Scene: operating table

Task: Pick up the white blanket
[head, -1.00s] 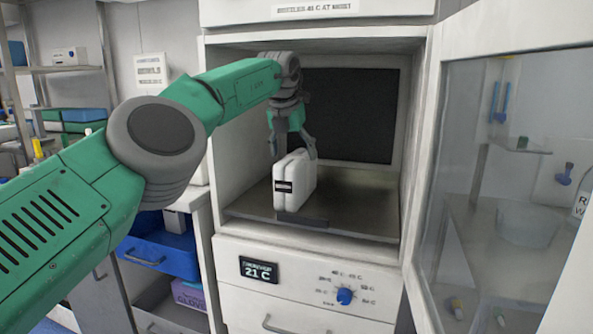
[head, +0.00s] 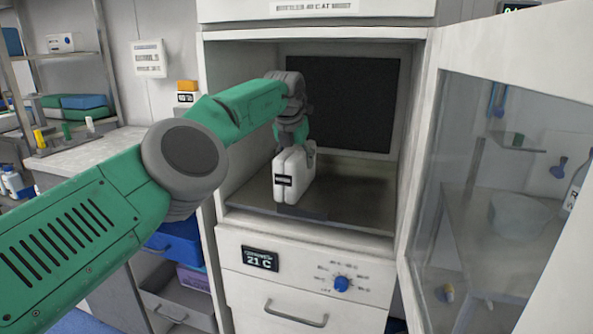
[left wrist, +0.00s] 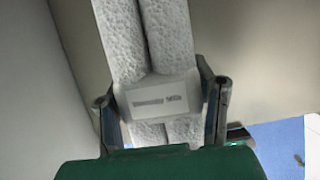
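The white blanket (head: 290,180) is a folded, upright bundle with a dark label on its front. It stands on the shelf inside the open warming cabinet, with no clear gap below it. My left gripper (head: 297,147) comes down over its top from the left. In the left wrist view, the blanket (left wrist: 170,35) shows as two thick folds with a pale printed band. The fingers of my left gripper (left wrist: 162,100) lie along both sides of it and appear to touch it. The fingertips are partly hidden. My right gripper is not in view.
The cabinet shelf (head: 350,200) has free room right of the blanket. Cabinet walls stand close on both sides. The glass door (head: 500,190) is swung open at the right. A drawer (head: 297,305) and a blue knob (head: 341,284) are below. A counter (head: 85,160) stands at the left.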

